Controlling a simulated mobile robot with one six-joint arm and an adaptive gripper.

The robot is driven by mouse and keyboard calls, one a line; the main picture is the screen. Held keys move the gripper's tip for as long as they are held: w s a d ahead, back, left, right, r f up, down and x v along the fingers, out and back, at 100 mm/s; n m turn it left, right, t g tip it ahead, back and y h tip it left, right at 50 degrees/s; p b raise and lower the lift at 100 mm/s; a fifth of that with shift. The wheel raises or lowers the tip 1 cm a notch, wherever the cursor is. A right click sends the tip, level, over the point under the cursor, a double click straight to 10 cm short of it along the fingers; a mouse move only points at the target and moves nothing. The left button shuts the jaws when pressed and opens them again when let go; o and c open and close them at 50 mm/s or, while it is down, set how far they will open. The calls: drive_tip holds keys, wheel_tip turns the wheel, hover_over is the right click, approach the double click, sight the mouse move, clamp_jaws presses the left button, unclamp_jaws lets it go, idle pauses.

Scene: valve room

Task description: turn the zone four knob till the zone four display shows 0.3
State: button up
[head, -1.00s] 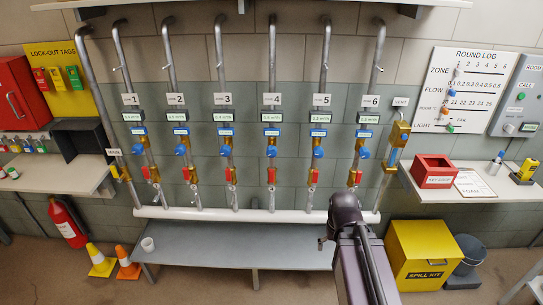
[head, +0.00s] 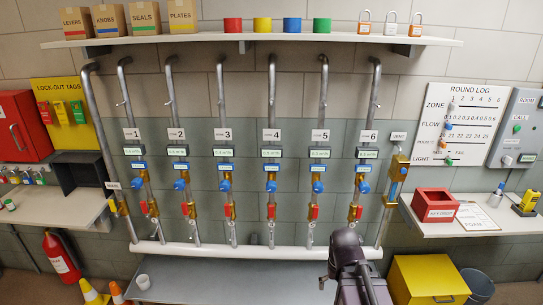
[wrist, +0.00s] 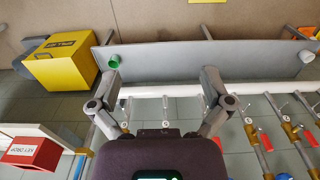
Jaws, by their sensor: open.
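The zone four column is the pipe under the "4" label (head: 271,134) in the head view. Its small pale display (head: 271,153) carries digits too small to read. Below it is the blue zone four knob (head: 271,187), and a red lever (head: 271,211) lower on the same pipe. My gripper (wrist: 160,85) is open and empty in the wrist view, its two fingers spread wide. It is low, to the right of the zone four column and well apart from the knob. I cannot tell the zone four knob apart in the wrist view.
Similar blue knobs stand on either side, such as zone three (head: 224,186) and zone five (head: 318,187). A white pipe (head: 250,252) runs below, above a grey bench (head: 220,285). A yellow spill kit (head: 428,280) stands right. A shelf (head: 250,38) hangs overhead.

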drive_tip(key=w+a+f+n+t+y+b, duration=0.1)
drive_tip(key=w+a+f+t+b, duration=0.3)
drive_tip(key=w, duration=0.4)
drive_tip(key=w+a+f+n+t+y+b, duration=0.1)
drive_tip(key=w+a+n+t+y+b, duration=0.15)
drive_tip(key=w+a+b, duration=0.45)
drive_tip(key=w+a+r+m+t+h+b, duration=0.1)
drive_tip(key=w+a+t+b, duration=0.3)
drive_tip(key=w+t+b, duration=0.4)
drive_tip(key=w+a+r+m+t+h+b, duration=0.2)
drive_tip(key=w+a+t+b, duration=0.3)
drive_tip(key=w+t+b, duration=0.3)
drive_tip(key=x, duration=0.2)
drive_tip(key=shift+w, duration=0.45)
drive_tip(key=shift+m+h, duration=0.25)
drive_tip(key=shift+w, duration=0.15)
